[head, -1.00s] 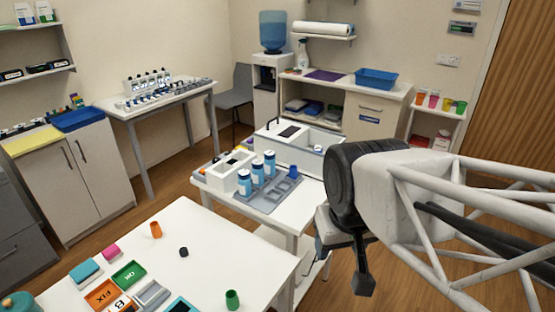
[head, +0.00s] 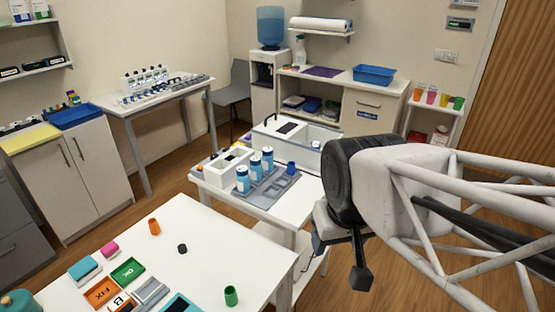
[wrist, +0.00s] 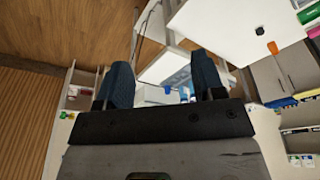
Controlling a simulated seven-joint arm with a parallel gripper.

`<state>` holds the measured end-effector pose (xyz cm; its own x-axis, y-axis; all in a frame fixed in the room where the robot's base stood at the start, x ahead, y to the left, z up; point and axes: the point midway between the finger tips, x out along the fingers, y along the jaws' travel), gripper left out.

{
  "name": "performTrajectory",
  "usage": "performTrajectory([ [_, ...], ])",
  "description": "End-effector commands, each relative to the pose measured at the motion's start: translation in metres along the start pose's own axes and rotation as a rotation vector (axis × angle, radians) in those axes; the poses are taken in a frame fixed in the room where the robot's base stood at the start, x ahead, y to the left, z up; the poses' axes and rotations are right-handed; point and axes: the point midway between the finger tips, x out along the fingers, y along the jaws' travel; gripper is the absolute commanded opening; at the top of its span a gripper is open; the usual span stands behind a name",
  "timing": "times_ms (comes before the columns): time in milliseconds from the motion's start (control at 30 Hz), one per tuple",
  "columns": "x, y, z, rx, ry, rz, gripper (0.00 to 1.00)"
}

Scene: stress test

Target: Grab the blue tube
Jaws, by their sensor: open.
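A small blue tube (head: 291,167) stands upright at the back right of a grey tray (head: 287,187) on the middle white table. Blue-capped bottles (head: 255,167) stand in a row to its left. My gripper (head: 340,256) hangs in the air right of that table in the head view, pointing down, with a gap between it and the tube. In the wrist view my gripper (wrist: 162,76) is open, its two dark blue fingers wide apart with nothing held. White furniture and small blue items show past the fingers; I cannot tell which is the tube.
A white machine (head: 300,135) stands behind the tray. Open wooden floor lies right of the tables.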

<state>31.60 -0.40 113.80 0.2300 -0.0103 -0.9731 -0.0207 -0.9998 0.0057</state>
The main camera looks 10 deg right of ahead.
Motion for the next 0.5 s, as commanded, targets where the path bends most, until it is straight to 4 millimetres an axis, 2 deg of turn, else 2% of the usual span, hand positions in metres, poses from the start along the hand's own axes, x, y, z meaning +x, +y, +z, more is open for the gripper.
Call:
performTrajectory([
  [267,0.003,0.005,-0.009,-0.042,-0.011,0.033,0.62],
  [500,0.015,0.022,-0.043,-0.209,-0.056,0.152,0.62],
])
